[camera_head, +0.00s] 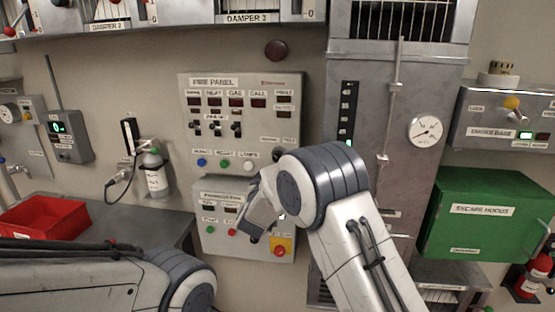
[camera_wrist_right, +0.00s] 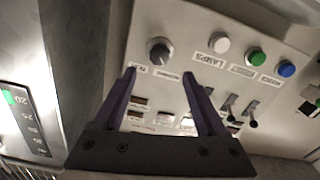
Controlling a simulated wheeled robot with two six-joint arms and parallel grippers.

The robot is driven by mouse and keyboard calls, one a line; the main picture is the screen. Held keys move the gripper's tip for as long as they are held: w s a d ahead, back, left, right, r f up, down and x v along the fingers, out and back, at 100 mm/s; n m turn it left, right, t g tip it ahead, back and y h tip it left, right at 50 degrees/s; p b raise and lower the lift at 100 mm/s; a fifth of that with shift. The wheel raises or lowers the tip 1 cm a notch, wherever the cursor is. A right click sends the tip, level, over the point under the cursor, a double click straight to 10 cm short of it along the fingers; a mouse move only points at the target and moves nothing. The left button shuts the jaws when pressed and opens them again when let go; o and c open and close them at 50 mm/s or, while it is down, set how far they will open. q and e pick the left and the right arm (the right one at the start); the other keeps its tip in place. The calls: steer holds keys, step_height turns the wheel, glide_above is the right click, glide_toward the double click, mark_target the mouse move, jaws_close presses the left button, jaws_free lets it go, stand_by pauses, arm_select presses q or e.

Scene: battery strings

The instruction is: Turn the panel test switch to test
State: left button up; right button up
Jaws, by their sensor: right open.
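The fire panel (camera_head: 239,82) is a pale grey wall box with displays, small toggle switches and a row of buttons. The right wrist view shows it upside down, with a dark round rotary knob (camera_wrist_right: 159,50) and two small labels beside it. The print is too blurred to read surely, and the knob's pointer direction is unclear. My right gripper (camera_wrist_right: 159,74) is open and empty, its fingertips spread on either side just short of the knob. My left gripper is out of view.
Blue, green and white buttons (camera_wrist_right: 220,42) and toggle levers (camera_wrist_right: 234,106) sit beside the knob. A lower panel (camera_head: 222,194) has a red button on a yellow plate (camera_head: 281,247). A metal column with a gauge (camera_head: 425,131) stands right. A red tray (camera_head: 45,218) lies left.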

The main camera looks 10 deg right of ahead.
steer(key=shift+p+x, duration=2.3)
steer(key=shift+x, duration=2.8)
jaws_close()
